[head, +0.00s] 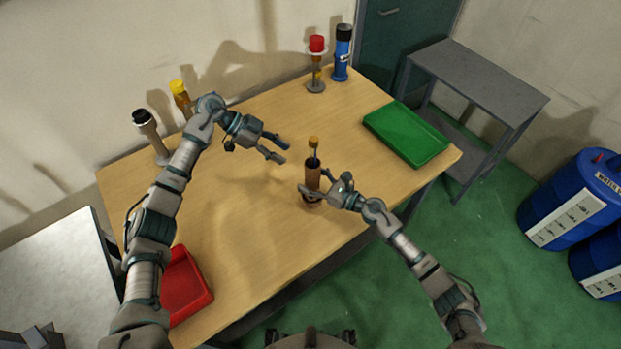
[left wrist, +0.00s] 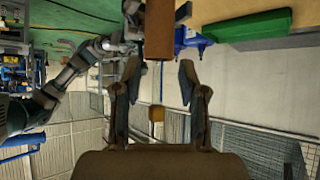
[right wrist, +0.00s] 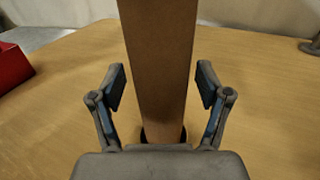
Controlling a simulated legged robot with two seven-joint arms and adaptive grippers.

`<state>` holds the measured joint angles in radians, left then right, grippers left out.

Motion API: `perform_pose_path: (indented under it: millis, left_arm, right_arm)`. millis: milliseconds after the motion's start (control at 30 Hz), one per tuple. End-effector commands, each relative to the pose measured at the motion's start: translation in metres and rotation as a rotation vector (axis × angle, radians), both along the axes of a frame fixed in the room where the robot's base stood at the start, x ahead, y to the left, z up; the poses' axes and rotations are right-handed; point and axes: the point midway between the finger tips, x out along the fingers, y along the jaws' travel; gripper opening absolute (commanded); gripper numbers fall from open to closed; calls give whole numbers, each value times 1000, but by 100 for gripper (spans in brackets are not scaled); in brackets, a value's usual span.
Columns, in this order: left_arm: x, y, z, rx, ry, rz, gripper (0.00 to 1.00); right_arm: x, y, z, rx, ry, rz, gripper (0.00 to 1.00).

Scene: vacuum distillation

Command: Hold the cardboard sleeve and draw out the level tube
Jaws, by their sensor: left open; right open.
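The brown cardboard sleeve (head: 312,175) stands upright near the table's front edge. The level tube shows above it as a thin dark stem with an orange-yellow cap (head: 313,141). My right gripper (head: 314,183) is open, with its fingers either side of the sleeve; the sleeve (right wrist: 158,60) shows between them in the right wrist view, with gaps both sides. My left gripper (head: 282,148) is open and empty, left of the cap. In the left wrist view the sleeve (left wrist: 159,28), stem and cap (left wrist: 156,115) line up between its fingers. The tube's lower part is hidden in the sleeve.
A green tray (head: 376,122) lies at the table's right and a red tray (head: 207,296) at its left front. Red-topped (head: 316,62), blue (head: 342,53), yellow-topped (head: 181,98) and black-topped (head: 150,134) cylinders stand along the back. The table's middle is clear.

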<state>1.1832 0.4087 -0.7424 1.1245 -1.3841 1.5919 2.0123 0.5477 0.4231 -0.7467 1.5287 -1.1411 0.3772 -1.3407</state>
Motion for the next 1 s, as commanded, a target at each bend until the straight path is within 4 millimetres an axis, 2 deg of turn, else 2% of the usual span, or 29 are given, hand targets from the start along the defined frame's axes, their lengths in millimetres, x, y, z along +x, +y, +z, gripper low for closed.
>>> perform_pose_path:
  millis: [200,467,500,533,700,1000]
  left_arm:
    - [0,1,0,-1,-1,-1,42]
    - [0,4,0,-3,-1,0,42]
    - [0,4,0,-3,-1,0,42]
    - [0,4,0,-3,-1,0,42]
    - [0,2,0,-2,0,-1,42]
    - [0,1,0,-1,-1,-1,42]
  right_arm:
    - [0,1,0,-1,0,-1,76]
    - [1,3,0,-4,0,-1,11]
    - [0,3,0,-4,0,-1,9]
    - [0,3,0,-4,0,-1,41]
    - [0,2,0,-2,0,0,0]
    - [0,1,0,-1,1,-1,0]
